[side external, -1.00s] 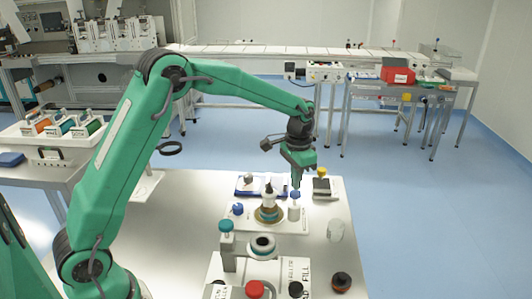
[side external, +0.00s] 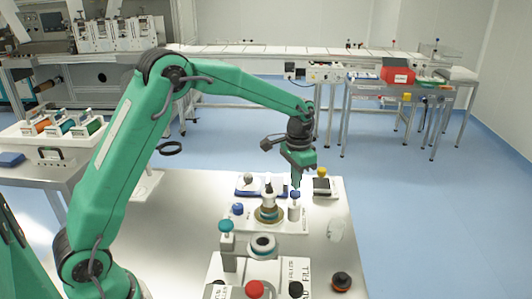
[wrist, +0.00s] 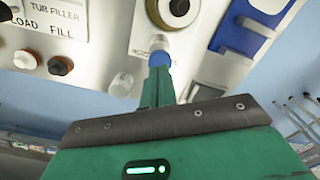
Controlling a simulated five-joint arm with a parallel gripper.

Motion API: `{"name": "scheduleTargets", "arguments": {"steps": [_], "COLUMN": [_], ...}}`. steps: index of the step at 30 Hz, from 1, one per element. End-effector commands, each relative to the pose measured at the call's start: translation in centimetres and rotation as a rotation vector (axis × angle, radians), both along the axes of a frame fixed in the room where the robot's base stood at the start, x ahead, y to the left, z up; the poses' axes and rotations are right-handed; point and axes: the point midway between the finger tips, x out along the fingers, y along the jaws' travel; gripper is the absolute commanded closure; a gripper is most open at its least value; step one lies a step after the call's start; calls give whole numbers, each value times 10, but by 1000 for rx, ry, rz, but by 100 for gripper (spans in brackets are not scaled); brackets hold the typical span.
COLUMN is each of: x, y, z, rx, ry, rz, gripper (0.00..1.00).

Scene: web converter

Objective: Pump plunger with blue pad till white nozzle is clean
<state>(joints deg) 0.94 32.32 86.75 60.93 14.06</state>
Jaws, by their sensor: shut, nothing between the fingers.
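The blue pad (side external: 295,194) tops a white upright plunger (side external: 294,213) on a white base plate. My gripper (side external: 296,183) is shut and points down right at the pad. In the wrist view the shut fingertips (wrist: 159,70) overlap the blue pad (wrist: 160,59), and I cannot tell whether they press it.
A blue knob (side external: 237,209) is left of the nozzle. A blue-and-white tray (side external: 248,187) lies behind. A black block with a yellow knob (side external: 321,186) is right. A clear cup (side external: 335,230) stands right front. A teal-topped post (side external: 226,228) is in front.

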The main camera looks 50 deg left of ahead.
Motion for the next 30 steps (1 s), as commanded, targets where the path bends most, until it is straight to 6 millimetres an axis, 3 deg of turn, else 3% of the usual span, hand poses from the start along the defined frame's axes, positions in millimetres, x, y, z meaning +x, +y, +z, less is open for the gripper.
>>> {"name": "scheduleTargets", "arguments": {"steps": [30], "x": [0], "y": [0], "z": [-10], "rx": [0], "ry": [1], "rz": [0], "gripper": [100]}}
